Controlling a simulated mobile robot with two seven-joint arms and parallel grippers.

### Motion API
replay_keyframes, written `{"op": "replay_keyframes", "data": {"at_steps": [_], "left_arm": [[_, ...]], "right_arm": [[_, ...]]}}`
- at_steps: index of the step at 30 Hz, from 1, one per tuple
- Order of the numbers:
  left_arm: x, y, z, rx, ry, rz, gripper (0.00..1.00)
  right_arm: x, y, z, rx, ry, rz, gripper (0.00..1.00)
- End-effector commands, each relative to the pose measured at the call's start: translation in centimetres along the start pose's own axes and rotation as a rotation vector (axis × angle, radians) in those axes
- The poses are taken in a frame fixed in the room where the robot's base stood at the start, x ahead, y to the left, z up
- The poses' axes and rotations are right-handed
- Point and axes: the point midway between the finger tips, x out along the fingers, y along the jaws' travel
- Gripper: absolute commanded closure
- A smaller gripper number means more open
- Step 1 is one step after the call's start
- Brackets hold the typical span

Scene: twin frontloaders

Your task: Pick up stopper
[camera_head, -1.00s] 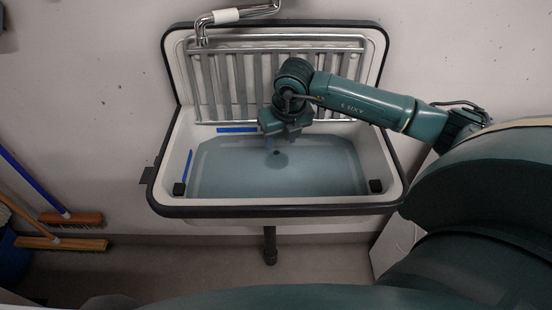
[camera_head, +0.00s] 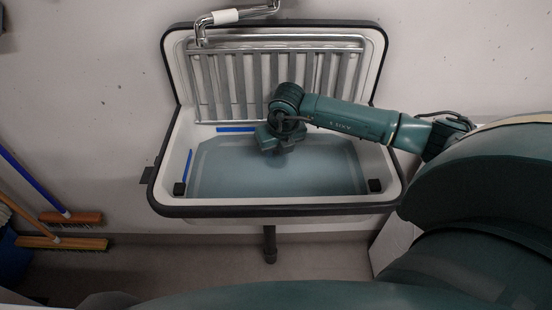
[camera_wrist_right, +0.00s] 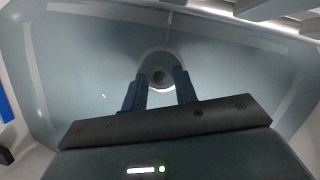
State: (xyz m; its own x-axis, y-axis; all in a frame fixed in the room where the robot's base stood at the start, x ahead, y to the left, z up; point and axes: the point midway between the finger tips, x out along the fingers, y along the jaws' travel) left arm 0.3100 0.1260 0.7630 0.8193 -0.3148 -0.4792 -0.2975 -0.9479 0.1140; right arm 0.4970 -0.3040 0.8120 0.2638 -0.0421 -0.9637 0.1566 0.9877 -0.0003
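The stopper (camera_wrist_right: 159,77) shows in the right wrist view as a small dark round piece at the drain in the sink's floor, under bluish water. My right gripper (camera_wrist_right: 160,82) has its two blue fingers apart, with the stopper seen between their tips. I cannot tell how far below the tips it lies. In the head view my right gripper (camera_head: 280,151) points down into the basin and hides the stopper. The sink (camera_head: 290,208) is white with a dark rim and holds water. My left gripper is not in view.
A metal rack (camera_head: 235,80) stands against the sink's back, under a chrome faucet (camera_head: 240,15). Blue strips (camera_head: 236,129) mark the basin walls. Brooms (camera_head: 62,243) stand at the left. The basin's left and right sides are clear.

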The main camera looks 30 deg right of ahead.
Motion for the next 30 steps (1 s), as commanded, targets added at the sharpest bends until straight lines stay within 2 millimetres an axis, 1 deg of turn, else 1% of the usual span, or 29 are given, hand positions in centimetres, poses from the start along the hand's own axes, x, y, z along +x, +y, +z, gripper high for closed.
{"op": "replay_keyframes", "data": {"at_steps": [1, 10, 18, 22, 26, 30], "left_arm": [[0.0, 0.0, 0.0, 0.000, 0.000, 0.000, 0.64], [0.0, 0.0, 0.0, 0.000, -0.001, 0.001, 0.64], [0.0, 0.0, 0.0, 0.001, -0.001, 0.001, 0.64], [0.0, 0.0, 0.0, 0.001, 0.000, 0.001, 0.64], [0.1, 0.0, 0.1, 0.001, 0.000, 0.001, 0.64], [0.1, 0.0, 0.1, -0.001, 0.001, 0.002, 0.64]], "right_arm": [[0.0, 0.0, 0.0, 0.000, 0.000, 0.000, 0.76], [0.0, 0.0, 0.0, 0.000, -0.001, 0.000, 1.00], [-0.1, 0.0, 0.1, 0.000, -0.001, 0.000, 1.00], [-0.7, 0.0, 0.3, 0.001, -0.002, 0.001, 1.00], [-2.0, 0.0, 0.7, 0.000, -0.005, 0.001, 1.00], [-4.3, 0.0, 1.3, 0.000, -0.006, 0.001, 1.00]]}}
